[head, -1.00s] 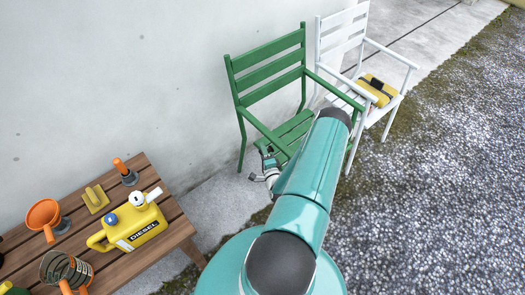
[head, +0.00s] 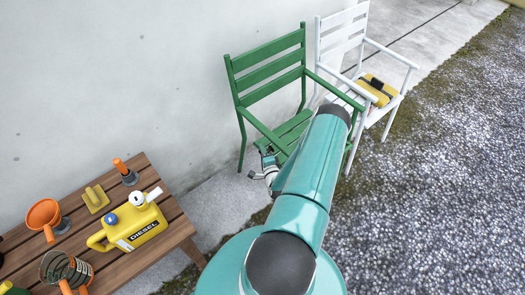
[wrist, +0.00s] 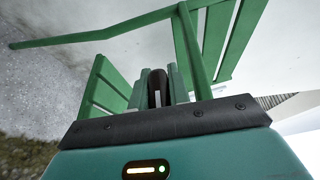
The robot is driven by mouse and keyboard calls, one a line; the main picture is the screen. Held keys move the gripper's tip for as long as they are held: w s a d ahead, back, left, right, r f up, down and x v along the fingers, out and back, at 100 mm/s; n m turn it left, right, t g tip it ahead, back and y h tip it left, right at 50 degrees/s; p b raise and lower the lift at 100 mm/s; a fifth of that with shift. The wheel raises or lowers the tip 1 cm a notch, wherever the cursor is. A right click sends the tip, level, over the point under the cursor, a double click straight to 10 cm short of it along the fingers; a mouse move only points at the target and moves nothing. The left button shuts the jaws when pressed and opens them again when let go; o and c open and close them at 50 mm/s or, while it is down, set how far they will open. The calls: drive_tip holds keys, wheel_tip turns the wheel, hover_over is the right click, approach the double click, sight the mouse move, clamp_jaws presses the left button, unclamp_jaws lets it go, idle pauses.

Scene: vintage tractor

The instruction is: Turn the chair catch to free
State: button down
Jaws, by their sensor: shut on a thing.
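The green slatted chair (head: 268,72) stands against the wall, just left of a white chair. My gripper (wrist: 157,88) is at the green chair, low beside the front of its seat in the head view, where my arm covers part of it. In the wrist view, the chair's green bars and slats (wrist: 188,45) fill the space ahead. My gripper is shut on a small part at the chair, taken to be the chair catch. The catch's shape and the way it points cannot be made out; the dark gripper parts and my wrist hide it.
The white chair (head: 343,40) holds a yellow item (head: 377,90). A wooden bench (head: 172,205) at lower left carries a yellow diesel can (head: 135,228), an orange funnel (head: 44,214) and other items. Open gravel (head: 440,200) lies to the right. The pale wall (head: 110,70) is behind.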

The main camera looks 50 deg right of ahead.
drive_tip(key=g+y, duration=0.1)
drive_tip(key=n+g+y, duration=0.1)
drive_tip(key=g, duration=0.1)
drive_tip(key=shift+f+g, duration=0.2)
drive_tip(key=shift+g, duration=0.1)
drive_tip(key=g, duration=0.1)
drive_tip(key=n+g+y, duration=0.1)
drive_tip(key=g, duration=0.1)
drive_tip(key=shift+s+f+n+g, duration=0.2)
drive_tip(key=shift+f+n+g, duration=0.1)
drive_tip(key=shift+g, duration=0.1)
drive_tip(key=g, duration=0.1)
drive_tip(key=g+y, duration=0.1)
drive_tip(key=g, duration=0.1)
drive_tip(key=n+g+y, duration=0.1)
drive_tip(key=g, duration=0.1)
drive_tip(key=shift+s+a+f, duration=0.2)
drive_tip(key=shift+s, duration=0.05)
drive_tip(key=shift+s+n+g, duration=0.3)
drive_tip(key=shift+g, duration=1)
drive_tip(key=shift+s+y, duration=0.1)
drive_tip(key=shift+y, duration=0.2)
drive_tip(key=c, duration=1.3)
unclamp_jaws()
drive_tip(key=shift+f, duration=0.1)
drive_tip(key=v, duration=1.3)
drive_tip(key=shift+w+r, duration=0.25)
drive_tip(key=shift+r, duration=0.15)
